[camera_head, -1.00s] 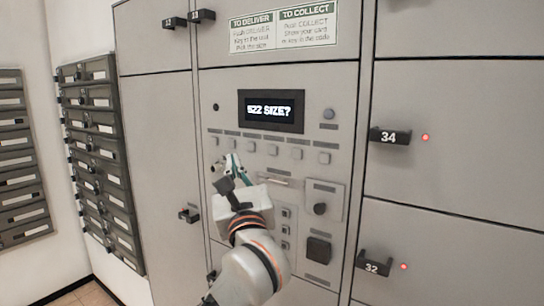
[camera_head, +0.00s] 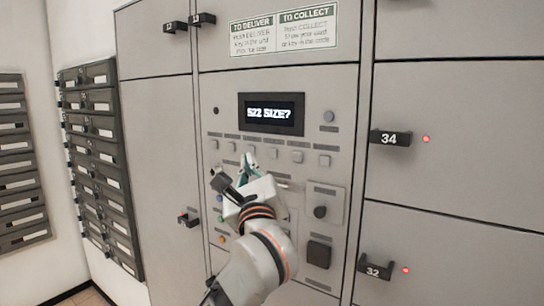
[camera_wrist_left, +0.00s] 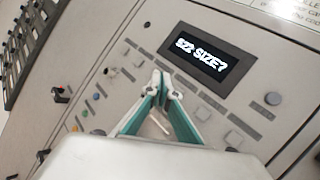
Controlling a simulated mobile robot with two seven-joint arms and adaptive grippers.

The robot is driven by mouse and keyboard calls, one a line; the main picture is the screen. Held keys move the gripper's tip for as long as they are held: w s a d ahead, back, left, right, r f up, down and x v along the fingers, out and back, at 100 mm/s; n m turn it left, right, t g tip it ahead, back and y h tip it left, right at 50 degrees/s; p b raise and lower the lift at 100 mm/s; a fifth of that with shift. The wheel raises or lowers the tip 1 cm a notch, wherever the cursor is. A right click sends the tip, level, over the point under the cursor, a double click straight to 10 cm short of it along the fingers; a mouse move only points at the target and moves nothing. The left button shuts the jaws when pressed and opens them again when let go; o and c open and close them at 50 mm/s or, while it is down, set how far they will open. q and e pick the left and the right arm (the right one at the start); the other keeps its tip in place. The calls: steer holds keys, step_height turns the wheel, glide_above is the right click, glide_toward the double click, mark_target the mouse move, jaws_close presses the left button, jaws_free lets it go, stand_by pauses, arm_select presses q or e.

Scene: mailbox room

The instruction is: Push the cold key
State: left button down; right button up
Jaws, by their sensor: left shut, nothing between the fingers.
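A row of small square grey keys runs below the display on the locker panel (camera_head: 340,110). One key (camera_head: 273,153) sits just right of my fingertips, and another key (camera_head: 297,156) lies farther right. The labels above the keys are too small to read, so I cannot tell which is the cold key. The display (camera_head: 271,113) reads "522 SIZE?". My left gripper (camera_head: 248,160) is shut and empty, its tips in front of the key row. In the left wrist view its fingertips (camera_wrist_left: 162,82) overlap the row below the display; contact with a key cannot be told.
A round button (camera_head: 328,115) is right of the display. A dark knob (camera_head: 320,211) and a dark square part (camera_head: 319,253) are lower right. Coloured buttons, one orange (camera_head: 221,239), are left of my arm. Handle 34 (camera_head: 390,138) juts out at right.

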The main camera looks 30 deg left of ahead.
arm_select(q)
steer(key=b, duration=0.1)
glide_toward(264, 146)
steer(key=w+a+r, duration=0.1)
steer(key=w+a, duration=0.1)
steer(key=a, duration=0.1)
steer(key=shift+w+d+r, duration=0.1)
steer(key=shift+w+d, duration=0.05)
steer(key=shift+d, duration=0.05)
stand_by(1.1)
steer(key=shift+w, duration=0.2)
steer(key=shift+w+b, duration=0.25)
steer(key=shift+b, duration=0.05)
